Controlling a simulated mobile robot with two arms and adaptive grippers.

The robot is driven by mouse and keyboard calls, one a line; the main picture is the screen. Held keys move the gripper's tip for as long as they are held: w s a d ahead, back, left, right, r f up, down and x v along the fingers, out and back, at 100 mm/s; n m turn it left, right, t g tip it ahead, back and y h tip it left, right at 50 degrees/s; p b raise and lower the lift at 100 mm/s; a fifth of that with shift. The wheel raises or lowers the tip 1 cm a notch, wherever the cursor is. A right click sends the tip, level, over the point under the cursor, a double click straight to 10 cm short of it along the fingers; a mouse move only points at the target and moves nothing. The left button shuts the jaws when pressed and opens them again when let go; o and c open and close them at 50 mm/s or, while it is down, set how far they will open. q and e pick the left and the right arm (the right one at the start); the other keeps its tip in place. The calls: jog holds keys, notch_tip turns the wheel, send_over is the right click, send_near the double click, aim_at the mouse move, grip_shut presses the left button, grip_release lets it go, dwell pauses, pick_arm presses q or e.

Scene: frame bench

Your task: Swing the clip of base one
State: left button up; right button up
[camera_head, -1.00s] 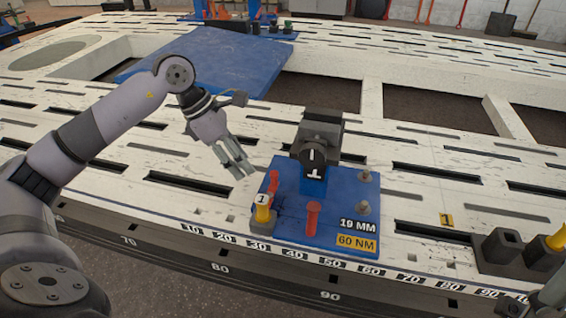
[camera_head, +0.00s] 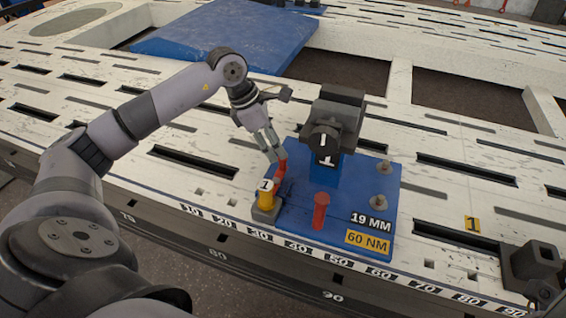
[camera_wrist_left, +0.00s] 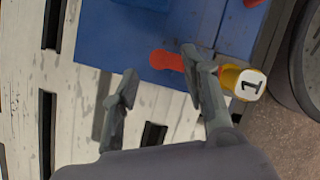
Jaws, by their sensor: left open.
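The blue base plate (camera_head: 345,238) marked 19 MM and 60 NM lies on the white slotted bench, with a dark clamp block (camera_head: 335,120) at its back. A red lever (camera_head: 280,172) is at its left edge, beside a yellow post labelled 1 (camera_head: 266,195). My left gripper (camera_head: 273,152) is open, its fingertips at the upper end of that lever. In the left wrist view, the lever's end (camera_wrist_left: 166,60) appears between the open fingers (camera_wrist_left: 160,72), close to the right finger, which partly hides it. I cannot tell if they touch. The yellow post (camera_wrist_left: 245,83) shows beyond. My right gripper is not in view.
A second red peg (camera_head: 320,212) stands at the plate's front, and two metal studs (camera_head: 380,185) at its right. A dark socket block (camera_head: 533,265) stands at the far right. A large blue panel (camera_head: 215,35) lies behind.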

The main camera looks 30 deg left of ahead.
aim_at(277, 176)
pick_arm(q)
jog(key=b+x, duration=0.1)
jog(key=x, duration=0.5)
jog(key=shift+b, duration=0.3)
jog(key=shift+r, duration=0.1)
jog(key=shift+c, duration=0.2)
grip_shut()
